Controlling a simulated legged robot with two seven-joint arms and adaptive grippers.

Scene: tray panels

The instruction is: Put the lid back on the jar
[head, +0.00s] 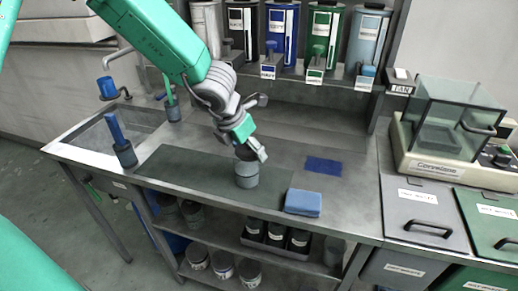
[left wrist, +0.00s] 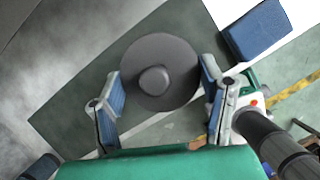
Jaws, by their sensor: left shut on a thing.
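A grey cylindrical jar (head: 247,181) stands upright on the dark mat at the middle of the bench. The round grey lid (left wrist: 135,72) with its central knob fills the middle of the left wrist view, seen from above. My left gripper (head: 250,154) is directly over the jar, pointing down. In the left wrist view its two blue-padded fingers (left wrist: 161,76) are on opposite sides of the lid, and it is shut on the lid. The lid hides the jar there. I cannot tell whether the lid is seated on the rim. My right gripper is not in view.
A blue sponge-like block (head: 303,202) lies right of the jar near the front edge. A flat blue cloth (head: 323,166) lies behind it. A sink (head: 130,128) is at left, a balance (head: 445,135) at right. Several coloured dispensers (head: 283,35) line the back.

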